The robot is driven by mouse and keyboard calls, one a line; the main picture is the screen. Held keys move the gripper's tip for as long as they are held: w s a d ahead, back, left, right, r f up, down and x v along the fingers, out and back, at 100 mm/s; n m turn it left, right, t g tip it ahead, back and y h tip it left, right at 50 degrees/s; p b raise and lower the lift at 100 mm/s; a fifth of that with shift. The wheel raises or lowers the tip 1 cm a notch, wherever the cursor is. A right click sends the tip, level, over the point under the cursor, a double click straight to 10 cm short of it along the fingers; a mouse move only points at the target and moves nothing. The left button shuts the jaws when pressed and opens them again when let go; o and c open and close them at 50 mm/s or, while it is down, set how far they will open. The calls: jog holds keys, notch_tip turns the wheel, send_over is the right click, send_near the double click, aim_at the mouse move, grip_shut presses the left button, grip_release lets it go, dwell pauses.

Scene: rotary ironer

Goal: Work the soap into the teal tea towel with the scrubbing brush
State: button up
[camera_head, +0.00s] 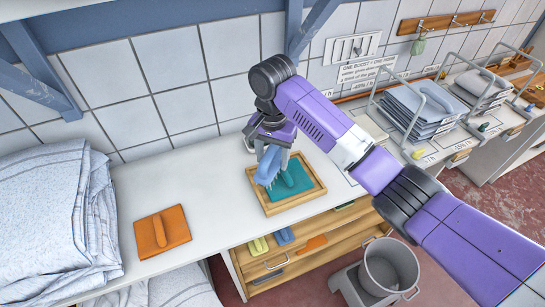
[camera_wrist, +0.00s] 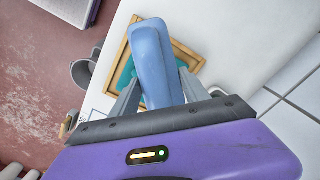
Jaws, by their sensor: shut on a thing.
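The teal tea towel (camera_head: 283,194) lies flat in a shallow wooden tray (camera_head: 293,205) on the white counter, with a raised darker teal bar-shaped part on it. My gripper (camera_head: 272,150) is above the tray's back left and shut on a blue, rounded, long object (camera_head: 268,168), which looks like the scrubbing brush. The brush (camera_wrist: 152,65) fills the space between the fingers in the wrist view and hides much of the towel. I cannot tell whether the brush touches the towel. No separate soap can be made out.
An orange cloth (camera_head: 152,245) with a raised bar lies to the left on the counter (camera_head: 215,190). Piled pale linen (camera_head: 50,215) stands far left. Wire racks with folded cloths (camera_head: 422,105) stand at the right. A grey bucket (camera_head: 388,268) is below, beside open shelves.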

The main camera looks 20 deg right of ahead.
jog(key=shift+f+b, duration=2.45)
jog(key=shift+b, duration=0.2)
jog(key=shift+s, duration=0.1)
jog(key=shift+c, duration=1.2)
jog(key=shift+f, duration=0.1)
jog(key=shift+f, duration=0.25)
jog(key=shift+d, duration=0.1)
jog(key=shift+c, duration=0.8)
jog(key=shift+p, duration=0.5)
notch_tip(320, 180, up, 8)
jog(key=p, duration=0.8)
jog(key=shift+f, duration=0.25)
